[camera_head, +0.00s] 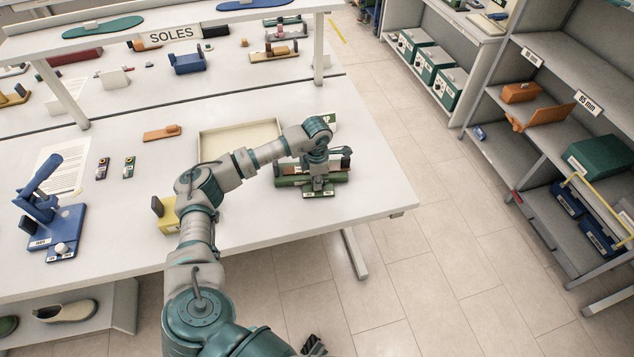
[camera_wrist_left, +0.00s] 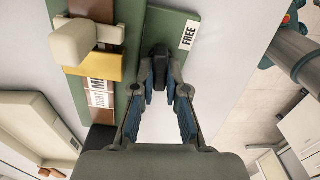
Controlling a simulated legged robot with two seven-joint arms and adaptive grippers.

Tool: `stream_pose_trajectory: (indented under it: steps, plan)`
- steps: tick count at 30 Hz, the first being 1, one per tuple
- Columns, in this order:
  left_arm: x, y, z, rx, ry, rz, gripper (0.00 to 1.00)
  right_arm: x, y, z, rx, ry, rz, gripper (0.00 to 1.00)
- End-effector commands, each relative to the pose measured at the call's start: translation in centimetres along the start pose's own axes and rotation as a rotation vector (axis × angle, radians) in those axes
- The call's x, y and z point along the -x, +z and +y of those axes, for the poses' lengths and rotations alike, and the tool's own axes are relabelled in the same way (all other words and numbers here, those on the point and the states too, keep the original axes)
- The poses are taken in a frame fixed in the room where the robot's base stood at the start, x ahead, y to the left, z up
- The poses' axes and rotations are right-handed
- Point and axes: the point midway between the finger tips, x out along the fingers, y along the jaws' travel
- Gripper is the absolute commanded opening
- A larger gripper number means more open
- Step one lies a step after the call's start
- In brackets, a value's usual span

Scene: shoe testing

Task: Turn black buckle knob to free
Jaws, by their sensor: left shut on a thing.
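A green buckle device (camera_head: 290,181) stands near the right end of the white table, below my left wrist. In the wrist view its green plate (camera_wrist_left: 168,25) carries a white FREE label (camera_wrist_left: 189,35). The black buckle knob (camera_wrist_left: 160,55) sits on this plate, left of and a little below the label. My left gripper (camera_wrist_left: 161,85) is shut on the knob, one finger on each side. In the head view my left arm hides much of the device, and the knob cannot be made out. Dark fingers, apparently my right gripper (camera_head: 314,346), show at the bottom edge, their opening unclear.
A cream tray (camera_head: 215,143) lies behind my forearm, and a yellow device (camera_head: 166,215) stands beside it. A blue device (camera_head: 55,215) stands at the far left. A cream block (camera_wrist_left: 75,43) and yellow strap part (camera_wrist_left: 95,68) sit left of the knob.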

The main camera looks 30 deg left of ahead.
Motion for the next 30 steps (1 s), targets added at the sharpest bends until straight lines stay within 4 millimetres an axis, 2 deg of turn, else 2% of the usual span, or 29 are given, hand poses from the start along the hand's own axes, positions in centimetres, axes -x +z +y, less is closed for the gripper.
stream_pose_trajectory:
  steps: [6,12,27,28,30]
  plan:
    - [0.0,0.0,0.1,-0.111,0.001,-0.001,0.0,0.1,-0.9,0.0,-0.001,0.0,0.006,0.4]
    - [0.0,0.0,0.1,-0.165,0.001,-0.001,0.0,0.3,-0.7,-0.2,-0.002,-0.002,-0.001,0.4]
    - [0.1,0.0,0.1,-0.181,0.001,-0.001,0.0,0.4,-1.1,-0.1,-0.003,-0.002,0.004,0.4]
    - [0.1,0.0,0.1,-0.181,0.001,-0.001,0.18,0.4,-1.1,-0.1,-0.003,-0.001,0.005,0.4]
    - [0.1,0.0,0.1,-0.181,0.001,-0.001,0.35,0.4,-1.3,-0.1,-0.003,-0.001,0.007,0.4]
